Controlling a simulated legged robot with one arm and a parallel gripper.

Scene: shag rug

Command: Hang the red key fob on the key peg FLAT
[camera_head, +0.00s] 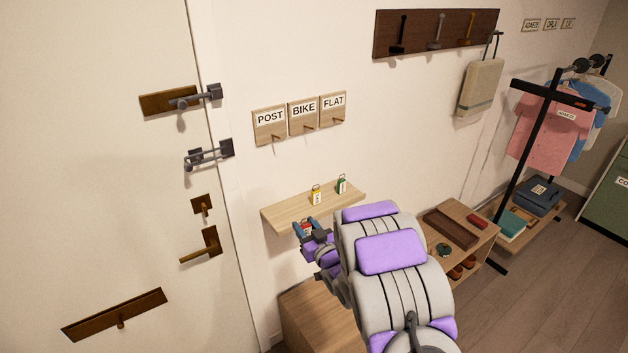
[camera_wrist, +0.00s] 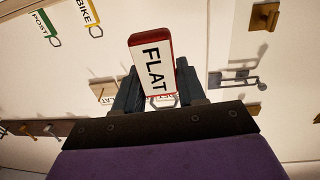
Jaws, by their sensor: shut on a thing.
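My gripper (camera_head: 305,225) is shut on the red key fob (camera_wrist: 153,62), just off the front left of the small wooden shelf (camera_head: 283,215). In the wrist view the fob sits between the two fingers, its white FLAT label facing the camera and its metal ring toward the gripper's palm. In the head view only a little red shows between the fingers. The FLAT peg board (camera_head: 333,106) is on the wall above the shelf, right of the BIKE board (camera_head: 303,116). Its peg (camera_head: 333,122) is bare.
A yellow fob (camera_head: 316,195) and a green fob (camera_head: 342,185) stand on the shelf. The POST board (camera_head: 269,124) hangs left of BIKE. The door (camera_head: 110,200) with its latches and handle is at left. The wall between shelf and boards is clear.

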